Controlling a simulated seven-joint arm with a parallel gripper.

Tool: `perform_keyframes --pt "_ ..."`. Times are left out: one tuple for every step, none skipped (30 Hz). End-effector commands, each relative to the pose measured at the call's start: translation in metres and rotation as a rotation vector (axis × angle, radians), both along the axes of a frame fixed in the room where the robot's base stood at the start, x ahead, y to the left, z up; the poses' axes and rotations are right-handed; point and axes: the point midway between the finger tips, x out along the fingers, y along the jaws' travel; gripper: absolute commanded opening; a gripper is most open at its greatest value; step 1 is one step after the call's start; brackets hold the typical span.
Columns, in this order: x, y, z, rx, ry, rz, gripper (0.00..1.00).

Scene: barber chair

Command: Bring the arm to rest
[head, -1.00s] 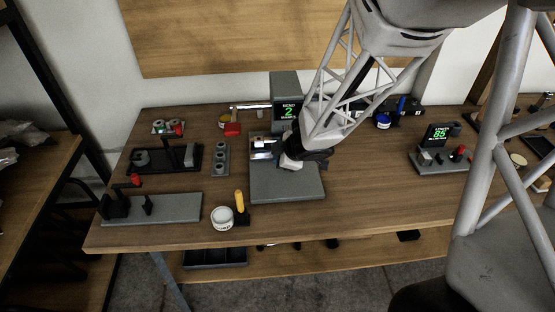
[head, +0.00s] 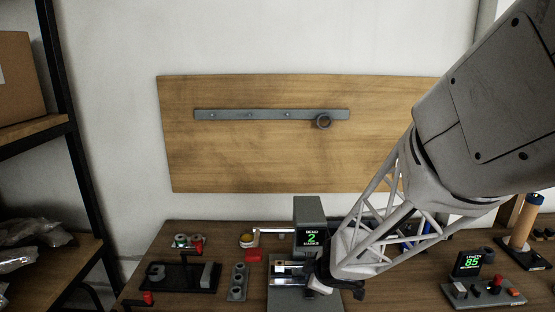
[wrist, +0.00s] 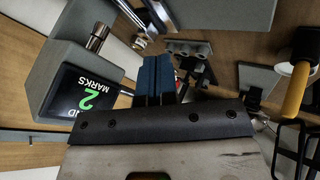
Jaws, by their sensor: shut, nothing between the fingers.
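My gripper (wrist: 153,78) shows its two blue fingers side by side, closed with nothing between them, in the wrist view. In the head view my gripper (head: 318,287) is small and partly hidden by its own wrist, low at the grey bending station (head: 310,210). The station's screen reads "BEND 2 MARKS"; the screen (wrist: 85,95) is close on the left in the wrist view. I cannot tell whether the fingers touch the station.
The wooden bench (head: 215,285) holds a grey holed block (head: 238,283), a black tray (head: 185,277) and a "LENGTH 85" station (head: 468,290). A yellow-handled tool (wrist: 296,90) stands at right in the wrist view. A wall board (head: 255,155) carries a grey bar.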

Motion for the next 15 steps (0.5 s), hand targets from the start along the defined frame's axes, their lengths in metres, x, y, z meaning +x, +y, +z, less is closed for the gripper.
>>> perform_keyframes --pt "-0.001 -0.008 0.011 -0.005 -0.014 -0.049 0.00" --pt "-0.002 -0.013 0.017 -0.009 -0.020 -0.081 0.00" --pt "-0.004 -0.019 0.024 -0.014 -0.027 -0.124 0.00" --pt "-0.006 -0.024 0.030 -0.016 -0.032 -0.157 0.00" --pt "-0.008 -0.030 0.036 -0.019 -0.037 -0.190 0.00" --pt "-0.011 -0.037 0.043 -0.021 -0.040 -0.235 0.00" --pt "-0.013 -0.042 0.048 -0.023 -0.042 -0.267 0.00" --pt "-0.016 -0.046 0.053 -0.023 -0.043 -0.299 0.00" --pt "-0.020 -0.053 0.060 -0.024 -0.043 -0.343 0.00" --pt "-0.024 -0.058 0.065 -0.025 -0.043 -0.375 0.00" --pt "-0.028 -0.062 0.069 -0.025 -0.041 -0.406 0.00" --pt "-0.033 -0.068 0.075 -0.024 -0.039 -0.450 0.00" --pt "-0.038 -0.072 0.079 -0.022 -0.034 -0.480 0.00" --pt "-0.042 -0.076 0.084 -0.019 -0.031 -0.512 0.00" --pt "-0.049 -0.082 0.089 -0.016 -0.024 -0.551 0.00"
